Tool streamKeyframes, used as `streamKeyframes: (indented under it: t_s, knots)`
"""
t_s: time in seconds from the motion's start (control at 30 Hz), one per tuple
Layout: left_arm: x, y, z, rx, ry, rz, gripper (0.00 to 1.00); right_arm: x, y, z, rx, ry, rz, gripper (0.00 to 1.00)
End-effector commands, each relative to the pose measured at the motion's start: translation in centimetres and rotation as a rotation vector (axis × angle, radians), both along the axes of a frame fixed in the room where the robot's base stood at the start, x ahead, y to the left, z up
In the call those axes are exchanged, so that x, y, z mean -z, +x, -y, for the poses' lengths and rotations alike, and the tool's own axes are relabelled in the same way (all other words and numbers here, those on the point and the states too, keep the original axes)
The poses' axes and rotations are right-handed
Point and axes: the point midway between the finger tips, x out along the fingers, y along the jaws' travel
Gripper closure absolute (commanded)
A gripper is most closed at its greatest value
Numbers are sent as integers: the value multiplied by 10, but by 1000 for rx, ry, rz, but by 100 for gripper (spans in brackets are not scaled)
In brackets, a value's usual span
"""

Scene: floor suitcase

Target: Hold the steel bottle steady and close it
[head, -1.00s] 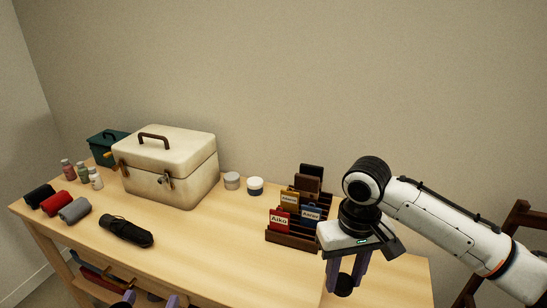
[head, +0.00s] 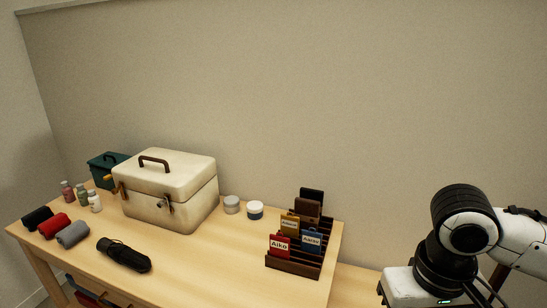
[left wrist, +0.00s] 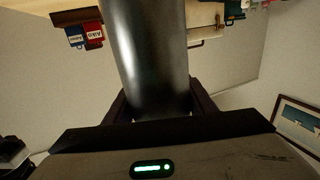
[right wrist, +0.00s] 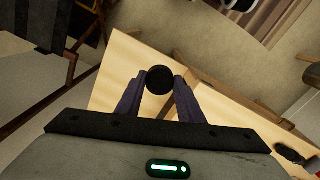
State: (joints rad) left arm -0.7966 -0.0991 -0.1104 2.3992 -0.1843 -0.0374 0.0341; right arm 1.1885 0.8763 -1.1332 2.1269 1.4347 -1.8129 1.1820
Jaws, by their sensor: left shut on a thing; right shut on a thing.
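The steel bottle (left wrist: 145,50) is a dark grey, shiny cylinder that fills the upper middle of the left wrist view. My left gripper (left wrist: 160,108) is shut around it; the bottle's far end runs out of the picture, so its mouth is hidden. My right gripper (right wrist: 159,88) is shut on a small round black cap (right wrist: 159,80), seen end-on between its fingertips. The cap is apart from the bottle. In the head view only my right arm shows, at the lower right; both grippers and the bottle are out of that picture.
The wooden table (head: 205,255) carries a cream case (head: 165,190), a teal box (head: 105,168), small bottles, rolled cloths, a black umbrella (head: 124,254), two jars and a card rack (head: 300,240). The table's front middle is clear.

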Motion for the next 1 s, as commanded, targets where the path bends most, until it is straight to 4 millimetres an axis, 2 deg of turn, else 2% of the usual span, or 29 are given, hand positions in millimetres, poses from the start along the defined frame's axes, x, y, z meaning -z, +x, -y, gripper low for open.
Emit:
streamKeyframes:
  t_s: [0.33,0.47,0.67,1.0]
  knots:
    - [-1,1,1,5,0,3,90,0,1,0,-1,0,0,86]
    - [-3,3,10,45,1,7,90,0,1,0,-1,0,0,86]
    - [-5,12,43,198,6,9,90,0,1,0,-1,0,0,86]
    - [-9,30,112,517,9,8,90,0,1,0,-1,0,0,86]
